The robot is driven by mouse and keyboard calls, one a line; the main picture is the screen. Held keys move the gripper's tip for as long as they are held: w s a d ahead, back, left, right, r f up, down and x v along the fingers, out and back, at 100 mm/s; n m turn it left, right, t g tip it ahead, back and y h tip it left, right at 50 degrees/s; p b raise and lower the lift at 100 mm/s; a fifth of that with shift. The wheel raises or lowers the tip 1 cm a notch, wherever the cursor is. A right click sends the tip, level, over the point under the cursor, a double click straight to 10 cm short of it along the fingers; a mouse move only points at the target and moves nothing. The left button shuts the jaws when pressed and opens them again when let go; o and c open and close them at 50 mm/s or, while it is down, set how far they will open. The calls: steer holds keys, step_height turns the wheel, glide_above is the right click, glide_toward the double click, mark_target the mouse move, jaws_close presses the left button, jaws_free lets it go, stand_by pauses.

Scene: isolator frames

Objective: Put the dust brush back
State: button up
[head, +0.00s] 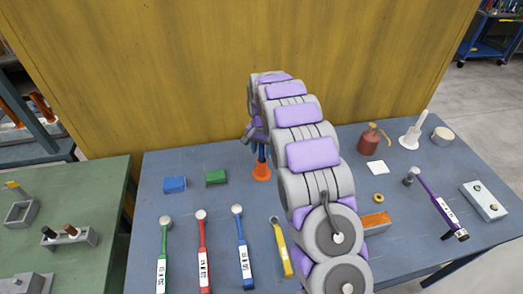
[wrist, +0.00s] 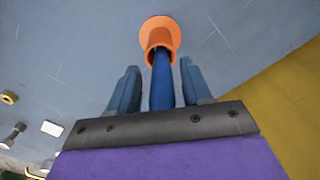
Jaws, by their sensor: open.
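A blue shaft (wrist: 161,80) stands upright in an orange flared cup (wrist: 160,36) on the blue-grey table. In the head view the orange cup (head: 261,172) is just below my gripper (head: 254,136), with a short piece of the blue shaft (head: 262,152) above it. I take this to be the dust brush in its holder, but no bristles show. My gripper (wrist: 160,72) is open, one finger on each side of the shaft, with gaps visible between. The shaft's other end is hidden behind my gripper's body.
Green, red, blue and yellow-handled tools (head: 241,245) lie at the front. Blue (head: 175,185) and green (head: 215,177) blocks sit left of the cup. A brown jar (head: 368,142), a purple-handled tool (head: 436,200) and a grey box (head: 484,201) are right. A yellow wall (head: 180,75) stands behind.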

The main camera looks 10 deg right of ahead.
step_height(320, 180, up, 11)
steer(key=shift+a+r+p, duration=0.1)
steer(key=shift+p, duration=0.9)
steer(key=shift+s+r, duration=0.1)
steer(key=shift+r, duration=0.25)
steer(key=s+r+n+g, duration=0.1)
steer(key=s+r+n, duration=0.3)
steer(key=s, duration=1.4)
steer(key=s+r+n, duration=0.1)
steer(key=s+r, duration=0.4)
steer(key=s, duration=1.2)
steer(key=s+f+n, duration=0.2)
steer(key=s+f, duration=0.1)
steer(key=s, duration=1.1)
steer(key=shift+g, duration=0.4)
steer(key=shift+w, duration=0.1)
steer(key=shift+c, duration=0.2)
